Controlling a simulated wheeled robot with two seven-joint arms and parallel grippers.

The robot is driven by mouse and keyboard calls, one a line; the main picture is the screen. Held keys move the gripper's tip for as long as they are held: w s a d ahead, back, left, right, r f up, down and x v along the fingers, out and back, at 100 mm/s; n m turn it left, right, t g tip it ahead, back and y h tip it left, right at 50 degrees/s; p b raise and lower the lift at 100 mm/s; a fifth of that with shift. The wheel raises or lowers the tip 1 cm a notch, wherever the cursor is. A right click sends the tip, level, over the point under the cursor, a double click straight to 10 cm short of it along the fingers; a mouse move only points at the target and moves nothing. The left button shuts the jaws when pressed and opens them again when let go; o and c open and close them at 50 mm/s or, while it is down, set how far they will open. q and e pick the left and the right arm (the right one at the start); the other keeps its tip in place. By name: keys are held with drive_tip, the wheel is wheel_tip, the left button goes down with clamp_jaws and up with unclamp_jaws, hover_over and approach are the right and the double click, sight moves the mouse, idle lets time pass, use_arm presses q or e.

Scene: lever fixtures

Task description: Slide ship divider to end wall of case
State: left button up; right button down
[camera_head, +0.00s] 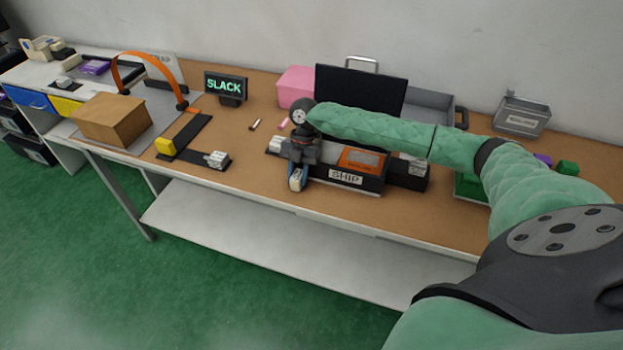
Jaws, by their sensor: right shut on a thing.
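The black case with the white SHIP label (345,177) sits near the front edge of the table, with an orange block (362,159) inside. My right gripper (297,172) points down at the left part of the case and is shut on the ship divider. The gripper hides most of the divider, so its exact gap to the end wall cannot be told. My right arm reaches in from the right, over the back of the case. My left gripper is not in view.
A dark upright panel (361,89), a pink box (297,87) and a grey tray (430,102) stand behind. A SLACK sign (225,86), a cardboard box (111,118) and an orange strap arch (150,57) are left. Bare table (245,165) lies left of the case.

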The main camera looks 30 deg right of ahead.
drive_tip(key=shift+w+a, duration=0.35)
drive_tip(key=shift+w, duration=0.1)
drive_tip(key=shift+w+a+r, duration=0.1)
drive_tip(key=shift+w, duration=0.1)
drive_tip(key=c, duration=1.3)
unclamp_jaws()
drive_tip(key=shift+o, duration=1.1)
drive_tip(key=shift+w+a, duration=0.15)
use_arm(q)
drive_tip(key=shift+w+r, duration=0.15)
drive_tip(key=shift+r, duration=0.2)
